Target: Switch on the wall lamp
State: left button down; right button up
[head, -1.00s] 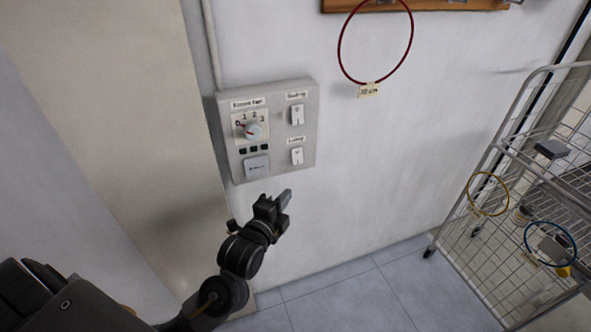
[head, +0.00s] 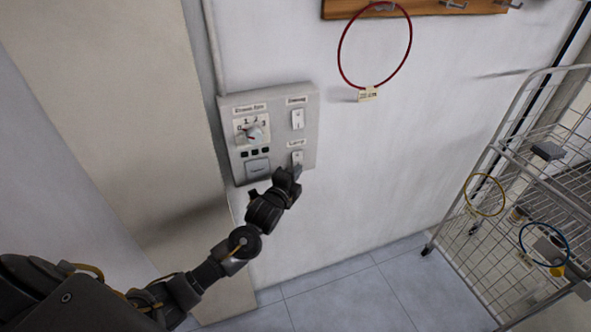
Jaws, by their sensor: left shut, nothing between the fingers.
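A grey switch panel (head: 275,104) is fixed to the white wall. It carries a rotary knob (head: 252,132) at the left and two white rocker switches at the right. The upper rocker (head: 297,119) is in clear view. The lower rocker (head: 297,157) sits under a label that seems to read "Lamp" (head: 296,143); its bottom part is hidden by my gripper. My left gripper (head: 296,171) is shut and empty, with its tip at the lower edge of this rocker. I cannot tell whether it touches. The lamp itself is not in view, nor is my right gripper.
A red ring (head: 342,55) with a tag hangs from a wooden hook rail (head: 425,8) above right. A white wire cart (head: 520,170) with yellow and blue rings stands at the right. A wall conduit (head: 213,45) runs above the panel. The tiled floor between is clear.

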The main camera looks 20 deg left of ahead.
pick_arm(q)
jog(key=shift+w+a, duration=0.15)
jog(key=shift+w, duration=0.05)
jog(key=s+d+f+b, duration=0.1)
jog(key=s+d, duration=0.1)
jog(key=s, duration=1)
jog(key=shift+s+d+f+m+t+b, duration=0.15)
jog(key=shift+s+f+m+t+b, duration=0.1)
jog(key=shift+f+m+t+b, duration=0.1)
dwell(0.7)
